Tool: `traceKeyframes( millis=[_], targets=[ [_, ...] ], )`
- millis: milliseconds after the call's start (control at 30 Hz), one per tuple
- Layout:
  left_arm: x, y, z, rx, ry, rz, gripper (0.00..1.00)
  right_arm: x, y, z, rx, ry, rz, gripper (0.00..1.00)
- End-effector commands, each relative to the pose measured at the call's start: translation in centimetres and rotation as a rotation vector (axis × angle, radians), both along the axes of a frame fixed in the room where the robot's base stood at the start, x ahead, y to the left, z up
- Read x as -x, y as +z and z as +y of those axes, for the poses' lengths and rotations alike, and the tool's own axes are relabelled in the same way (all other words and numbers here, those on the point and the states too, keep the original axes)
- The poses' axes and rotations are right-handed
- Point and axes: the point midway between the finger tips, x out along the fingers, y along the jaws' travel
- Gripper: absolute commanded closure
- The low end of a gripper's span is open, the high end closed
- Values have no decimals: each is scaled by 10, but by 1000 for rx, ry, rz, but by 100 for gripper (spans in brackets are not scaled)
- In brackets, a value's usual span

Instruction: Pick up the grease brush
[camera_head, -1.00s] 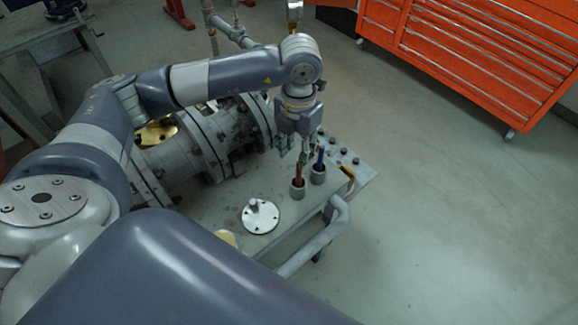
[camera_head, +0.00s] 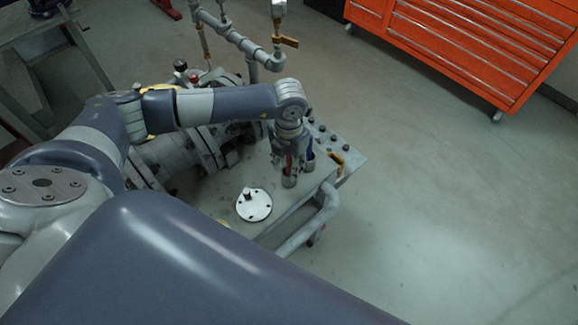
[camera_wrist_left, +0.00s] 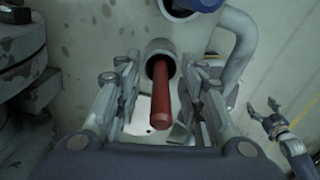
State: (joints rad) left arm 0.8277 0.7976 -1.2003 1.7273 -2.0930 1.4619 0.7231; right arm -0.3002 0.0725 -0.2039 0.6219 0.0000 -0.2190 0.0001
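A red-handled tool (camera_wrist_left: 160,98) stands in a small grey cup (camera_head: 289,182) on the cart; its lower end is hidden in the cup, so I cannot see bristles. A blue-handled tool (camera_head: 310,155) stands in a second cup beside it, partly hidden by my gripper. My left gripper (camera_head: 290,168) points down over the red handle. In the left wrist view its two open fingers (camera_wrist_left: 160,68) stand either side of the red handle, with gaps visible. My right gripper (camera_wrist_left: 263,108) shows at the right edge of the left wrist view, its fingers apart and apparently empty.
A bent grey pipe rail (camera_head: 315,220) runs along the cart's near side. An orange tool cabinet (camera_head: 470,45) stands farther back. The floor at right is clear.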

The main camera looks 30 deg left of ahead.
Motion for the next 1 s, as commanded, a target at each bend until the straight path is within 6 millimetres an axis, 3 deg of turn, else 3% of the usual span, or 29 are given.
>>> traceKeyframes(
  millis=[33,200,633,1000],
  targets=[
    [0,0,0,0,0,0,66,0,0,-2,3,1,-1,21],
    [0,0,0,0,0,0,100,0,0,-8,9,0,0,21],
    [-1,7,0,2,1,-3,100,0,-3,-11,13,-2,2,21],
    [-1,75,0,1,-1,-5,100,1,-23,-9,11,-2,3,21]
  ],
)
